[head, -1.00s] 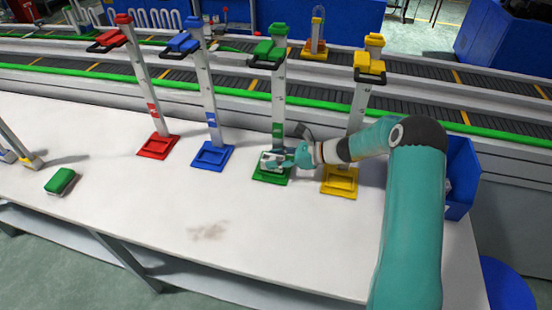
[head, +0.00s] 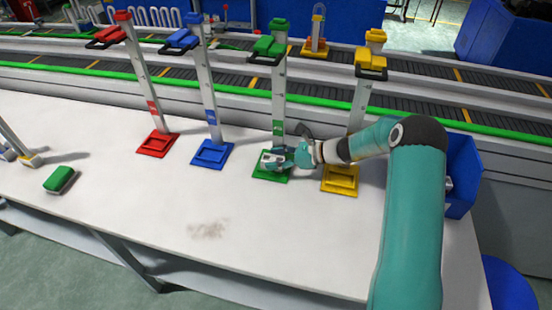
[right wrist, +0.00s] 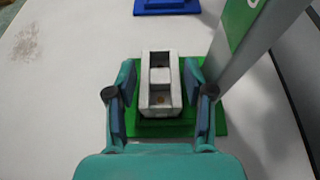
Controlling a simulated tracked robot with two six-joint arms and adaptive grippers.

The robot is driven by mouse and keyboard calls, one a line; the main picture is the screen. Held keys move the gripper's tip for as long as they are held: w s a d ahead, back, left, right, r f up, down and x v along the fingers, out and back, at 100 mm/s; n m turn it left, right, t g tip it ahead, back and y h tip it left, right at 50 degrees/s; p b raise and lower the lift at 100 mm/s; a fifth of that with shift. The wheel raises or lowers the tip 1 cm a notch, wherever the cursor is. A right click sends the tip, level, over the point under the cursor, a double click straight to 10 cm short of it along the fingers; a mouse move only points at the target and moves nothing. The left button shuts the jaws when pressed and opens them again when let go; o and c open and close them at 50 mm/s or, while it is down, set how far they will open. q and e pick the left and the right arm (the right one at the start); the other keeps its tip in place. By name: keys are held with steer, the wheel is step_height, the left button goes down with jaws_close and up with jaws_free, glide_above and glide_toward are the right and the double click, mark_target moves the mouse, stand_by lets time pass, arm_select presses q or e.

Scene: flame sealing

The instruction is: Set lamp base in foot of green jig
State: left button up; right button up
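The lamp base (right wrist: 162,98), a pale grey-white block with an open pocket, is at the foot of the green jig (head: 272,177). In the right wrist view it stands over the green foot (right wrist: 215,125), lined up with it; whether it is fully down in the recess is hard to tell. My right gripper (head: 276,163) is around the base, one finger on each side. In the right wrist view its fingers (right wrist: 160,98) are open, with narrow gaps beside the block. My left gripper is out of view.
The red jig (head: 157,144), blue jig (head: 212,153) and yellow jig (head: 340,181) stand in the same row. The green jig's post (right wrist: 245,50) rises close to the right finger. A green block (head: 60,180) lies at left. A blue bin (head: 463,180) stands at right. The front table is clear.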

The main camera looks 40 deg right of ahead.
steer(key=shift+o, duration=0.8)
steer(key=shift+d+r, duration=0.1)
steer(key=shift+d, duration=0.05)
steer(key=shift+s+d+r, duration=0.15)
steer(key=shift+s+d, duration=0.05)
steer(key=shift+d, duration=0.1)
steer(key=v, duration=1)
steer(key=shift+s, duration=0.35)
steer(key=shift+s+d+r, duration=0.1)
steer(key=shift+s, duration=0.05)
steer(key=shift+r, duration=0.1)
